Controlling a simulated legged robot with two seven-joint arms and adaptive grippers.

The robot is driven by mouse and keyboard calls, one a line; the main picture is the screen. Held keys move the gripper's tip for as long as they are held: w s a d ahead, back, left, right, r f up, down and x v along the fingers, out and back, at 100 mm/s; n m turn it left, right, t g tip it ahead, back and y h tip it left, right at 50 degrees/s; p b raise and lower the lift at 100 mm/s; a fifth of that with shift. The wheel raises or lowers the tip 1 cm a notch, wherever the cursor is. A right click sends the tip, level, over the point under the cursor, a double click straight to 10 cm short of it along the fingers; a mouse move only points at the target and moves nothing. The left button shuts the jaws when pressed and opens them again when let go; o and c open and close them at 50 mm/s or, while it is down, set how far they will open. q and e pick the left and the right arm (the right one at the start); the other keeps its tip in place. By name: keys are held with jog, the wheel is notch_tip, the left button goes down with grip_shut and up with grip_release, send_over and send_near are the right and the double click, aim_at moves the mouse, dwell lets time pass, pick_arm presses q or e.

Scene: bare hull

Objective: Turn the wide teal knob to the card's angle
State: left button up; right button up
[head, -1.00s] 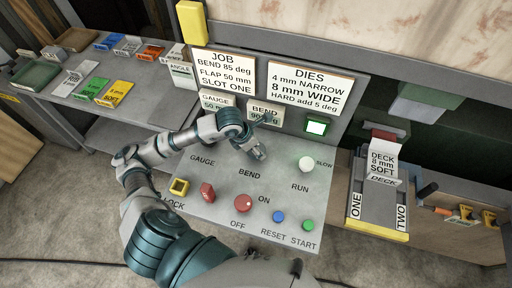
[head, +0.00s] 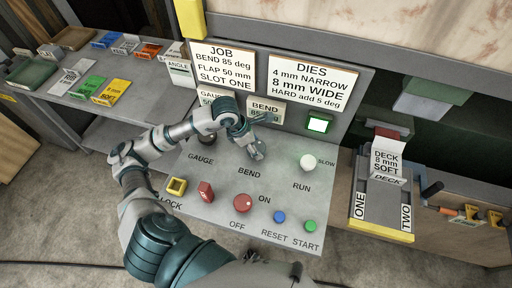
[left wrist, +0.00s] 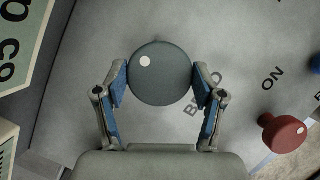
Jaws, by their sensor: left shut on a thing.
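The wide teal knob (left wrist: 160,73) is a dark grey-teal disc with a white dot at its upper left in the left wrist view. My left gripper (left wrist: 160,82) is shut on it, one finger at each side. In the head view my left gripper (head: 256,152) is over the panel above the BEND label and hides most of the knob. The JOB card (head: 223,65) reads BEND 85 deg, FLAP 50 mm, SLOT ONE. The BEND readout (head: 265,110) seems to show 85, partly hidden by my gripper. My right gripper is not in view.
The DIES card (head: 312,85) stands behind. A deck block (head: 383,215) is at right.

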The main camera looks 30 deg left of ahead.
pick_arm(q)
jog(key=shift+s+f, duration=0.1)
jog(key=shift+f, duration=0.1)
jog(key=o, duration=1.2)
jog(key=shift+a, duration=0.1)
jog(key=shift+c, duration=0.2)
jog(key=shift+a+r, duration=0.1)
jog(key=shift+r, duration=0.1)
jog(key=shift+a+r, duration=0.1)
jog(key=shift+r, duration=0.3)
jog(key=v, duration=1.1)
